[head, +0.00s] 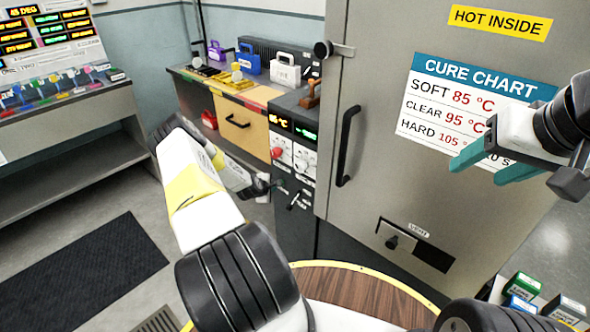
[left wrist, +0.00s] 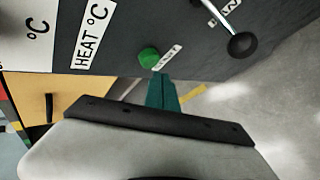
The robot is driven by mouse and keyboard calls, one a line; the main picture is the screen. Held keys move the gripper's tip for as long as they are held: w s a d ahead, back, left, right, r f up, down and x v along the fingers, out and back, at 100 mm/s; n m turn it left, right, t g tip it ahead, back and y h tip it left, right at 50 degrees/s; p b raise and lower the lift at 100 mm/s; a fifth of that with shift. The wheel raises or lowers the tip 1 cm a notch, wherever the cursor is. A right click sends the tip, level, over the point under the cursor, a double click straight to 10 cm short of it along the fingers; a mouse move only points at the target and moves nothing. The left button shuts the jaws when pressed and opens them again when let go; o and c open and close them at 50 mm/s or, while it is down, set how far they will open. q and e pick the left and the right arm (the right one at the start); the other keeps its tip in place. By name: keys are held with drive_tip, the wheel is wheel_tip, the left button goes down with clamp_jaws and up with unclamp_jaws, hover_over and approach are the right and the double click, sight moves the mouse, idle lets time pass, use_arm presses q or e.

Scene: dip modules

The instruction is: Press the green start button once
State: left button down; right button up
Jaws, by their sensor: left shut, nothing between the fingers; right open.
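The green start button (left wrist: 148,57) is a small round knob on the dark front of the control panel, beside a small white label, in the left wrist view. My left gripper (left wrist: 163,80) is shut and empty, its teal fingertips close to the button and just below it in that picture. I cannot tell whether they touch. In the head view my left gripper (head: 268,186) is at the lower panel, and I cannot make out the button there. My right gripper (head: 490,172) is open and empty, in front of the cure chart.
The control panel (head: 292,215) has lit displays, a red knob (head: 276,153) and a lever whose black ball (left wrist: 242,46) is right of the button. The grey oven door (head: 380,60) with its black handle (head: 347,145) stands right of it.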

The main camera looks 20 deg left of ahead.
idle(0.7)
use_arm(q)
drive_tip(key=shift+w+d, duration=0.15)
drive_tip(key=shift+w, duration=0.25)
drive_tip(key=shift+w+d, duration=0.3)
drive_tip(key=shift+w, duration=0.3)
idle(0.6)
idle(0.4)
drive_tip(key=shift+s+a, duration=0.2)
drive_tip(key=shift+s, duration=0.3)
drive_tip(key=shift+s+a, duration=0.2)
drive_tip(key=shift+s, duration=0.3)
drive_tip(key=s, duration=0.1)
drive_tip(key=s+a, duration=0.1)
drive_tip(key=s, duration=0.1)
drive_tip(key=s+a, duration=0.1)
drive_tip(key=shift+s, duration=0.3)
idle(0.4)
